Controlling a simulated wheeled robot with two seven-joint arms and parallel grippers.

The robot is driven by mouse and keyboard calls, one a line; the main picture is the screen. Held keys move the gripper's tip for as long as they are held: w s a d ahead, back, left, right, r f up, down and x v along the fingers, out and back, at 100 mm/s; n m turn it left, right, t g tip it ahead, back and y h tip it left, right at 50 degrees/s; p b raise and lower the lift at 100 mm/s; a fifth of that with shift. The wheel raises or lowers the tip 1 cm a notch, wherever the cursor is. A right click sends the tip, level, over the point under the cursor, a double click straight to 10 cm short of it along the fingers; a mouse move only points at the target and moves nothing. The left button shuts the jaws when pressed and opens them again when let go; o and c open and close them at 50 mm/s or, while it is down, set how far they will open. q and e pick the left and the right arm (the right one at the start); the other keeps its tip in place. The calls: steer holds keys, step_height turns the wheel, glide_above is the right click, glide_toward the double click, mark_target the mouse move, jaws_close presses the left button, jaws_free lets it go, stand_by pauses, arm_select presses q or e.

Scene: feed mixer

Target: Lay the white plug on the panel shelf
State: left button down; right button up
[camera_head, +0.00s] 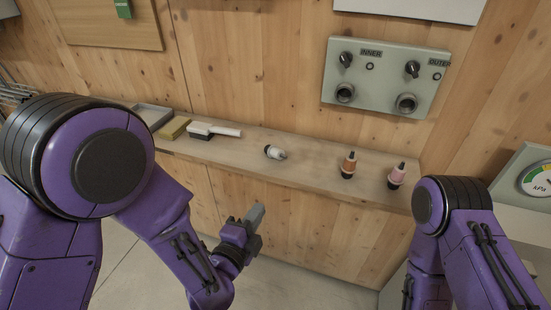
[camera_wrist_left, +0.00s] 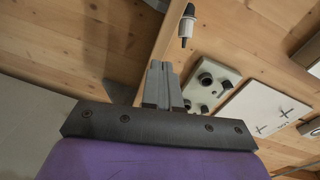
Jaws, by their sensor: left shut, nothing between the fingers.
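The white plug (camera_head: 276,152) lies on its side on the wooden panel shelf (camera_head: 318,162), near its middle, below the wall panel. It also shows in the left wrist view (camera_wrist_left: 186,27), with its dark tip toward the top edge. My left gripper (camera_head: 257,212) is shut and empty, in front of the shelf and below its front edge, apart from the plug. Its closed fingers show in the left wrist view (camera_wrist_left: 160,70). My right arm comes in at the right, but its gripper is out of view.
A white-handled brush (camera_head: 213,130), a yellow block (camera_head: 174,128) and a grey tray (camera_head: 152,114) lie to the left. The grey panel (camera_head: 384,78) has two knobs and two sockets.

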mark_target(276, 174)
arm_select(q)
steer(key=w+d+r+m+p, duration=0.1)
steer(key=w+d, duration=0.1)
steer(key=w, duration=0.1)
steer(key=w+d+r+h+p, duration=0.1)
steer(key=w, duration=0.2)
steer(key=w+d+r+m+p, duration=0.1)
steer(key=w+d, duration=0.1)
steer(key=w, duration=0.1)
steer(key=shift+d+r+m+t+p, duration=0.25)
steer(key=shift+d+m+t+p, duration=0.05)
steer(key=shift+p, duration=0.05)
steer(key=w, duration=0.1)
steer(key=w+a+p, duration=0.1)
steer(key=w, duration=0.1)
steer(key=shift+w+f, duration=0.1)
steer(key=shift+w, duration=0.15)
steer(key=shift+w+a+f, duration=0.1)
steer(key=shift+w+a, duration=0.1)
steer(key=shift+w, duration=0.05)
steer(key=shift+d, duration=0.1)
